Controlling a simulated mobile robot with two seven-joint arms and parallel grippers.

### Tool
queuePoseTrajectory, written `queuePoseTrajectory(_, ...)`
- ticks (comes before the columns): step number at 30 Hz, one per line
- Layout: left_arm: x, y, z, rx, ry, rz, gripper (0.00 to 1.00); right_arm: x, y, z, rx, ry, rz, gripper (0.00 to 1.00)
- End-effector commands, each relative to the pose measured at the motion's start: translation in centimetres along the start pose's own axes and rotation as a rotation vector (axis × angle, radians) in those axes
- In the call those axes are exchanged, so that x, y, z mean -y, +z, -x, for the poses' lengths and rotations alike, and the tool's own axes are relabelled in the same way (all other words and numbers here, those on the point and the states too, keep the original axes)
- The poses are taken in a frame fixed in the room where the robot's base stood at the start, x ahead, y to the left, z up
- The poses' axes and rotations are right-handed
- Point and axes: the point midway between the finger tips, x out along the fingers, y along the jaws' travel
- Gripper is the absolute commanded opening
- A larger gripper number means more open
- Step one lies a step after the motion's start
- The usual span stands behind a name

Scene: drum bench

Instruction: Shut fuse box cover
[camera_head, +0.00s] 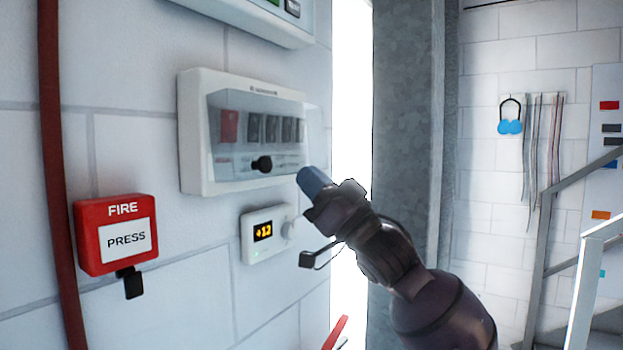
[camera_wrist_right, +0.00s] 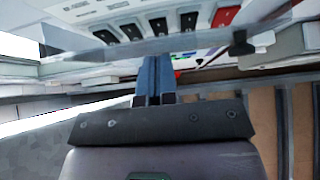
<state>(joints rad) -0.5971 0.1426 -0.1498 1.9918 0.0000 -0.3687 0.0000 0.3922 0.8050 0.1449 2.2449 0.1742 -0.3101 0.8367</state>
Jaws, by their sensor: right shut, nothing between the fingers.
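The white fuse box (camera_head: 190,135) is mounted on the wall in the head view, with several dark switches and one red switch inside. Its clear cover (camera_head: 285,106) lies over the switches and juts out past the box's right edge, so it looks ajar; the exact angle is hard to tell. In the right wrist view the cover (camera_wrist_right: 100,52) crosses as a see-through band in front of the switches. My right gripper (camera_head: 304,174) is shut and empty, its blue fingertips at the cover's lower right corner. They also show in the wrist view (camera_wrist_right: 157,62), close to the cover's edge; contact is unclear.
A thermostat (camera_head: 263,234) sits below the fuse box, near my right wrist. A red fire button box (camera_head: 115,235) is lower left, beside a red pipe (camera_head: 52,130). Another white box (camera_head: 258,22) hangs above. A grey metal column (camera_head: 403,120) stands behind my arm.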

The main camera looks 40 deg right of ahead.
Motion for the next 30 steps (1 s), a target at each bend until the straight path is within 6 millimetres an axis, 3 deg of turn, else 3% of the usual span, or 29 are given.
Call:
queuePoseTrajectory(9,0.0,0.3,-0.1,0.003,0.000,0.000,0.00,0.0,0.1,0.0,-0.005,0.000,-0.001,0.00)
queuePoseTrajectory(21,-0.1,2.3,-0.6,0.018,-0.001,0.001,0.00,0.0,2.0,-0.5,-0.125,0.000,-0.003,0.00)
queuePoseTrajectory(30,-0.1,2.4,-0.7,0.017,0.000,0.001,0.00,0.0,2.1,-0.7,-0.145,0.000,0.001,0.00)
